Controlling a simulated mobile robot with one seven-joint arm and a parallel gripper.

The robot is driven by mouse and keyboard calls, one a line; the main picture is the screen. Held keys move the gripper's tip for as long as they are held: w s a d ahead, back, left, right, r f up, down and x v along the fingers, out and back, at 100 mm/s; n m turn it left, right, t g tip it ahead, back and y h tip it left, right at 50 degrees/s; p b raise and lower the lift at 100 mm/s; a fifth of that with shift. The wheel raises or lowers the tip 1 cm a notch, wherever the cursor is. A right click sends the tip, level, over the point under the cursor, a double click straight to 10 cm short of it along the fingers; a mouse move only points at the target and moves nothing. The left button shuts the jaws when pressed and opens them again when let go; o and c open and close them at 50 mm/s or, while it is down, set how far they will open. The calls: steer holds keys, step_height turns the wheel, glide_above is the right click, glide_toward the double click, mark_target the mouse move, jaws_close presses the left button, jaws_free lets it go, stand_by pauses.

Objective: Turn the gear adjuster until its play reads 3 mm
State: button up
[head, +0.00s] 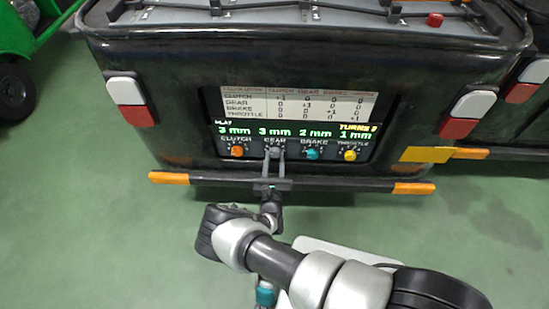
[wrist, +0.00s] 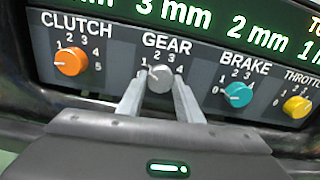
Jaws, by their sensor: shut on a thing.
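The gear adjuster is a grey knob (wrist: 160,79) under the label GEAR in the wrist view. My gripper (wrist: 158,95) has its two fingers on either side of the knob, shut on it. In the head view my gripper (head: 275,153) reaches the panel at the gear position and mostly covers the knob. The green display (head: 290,132) reads 3 mm above clutch, 3 mm above gear, 2 mm above brake and 1 mm above throttle. The knob's pointer faces up and left, near the 1 on its scale.
The orange clutch knob (wrist: 72,61) is left of the gear knob. The teal brake knob (wrist: 238,94) and yellow throttle knob (wrist: 297,107) are to its right. A printed table (head: 290,105) sits above the display. A dark bar with orange ends (head: 413,188) runs below the panel.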

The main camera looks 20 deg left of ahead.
stand_by(0.3)
steer(key=o, duration=1)
steer(key=shift+o, duration=0.2)
steer(key=p+v, duration=0.3)
steer(key=v, duration=1.4)
steer(key=shift+s, duration=0.3)
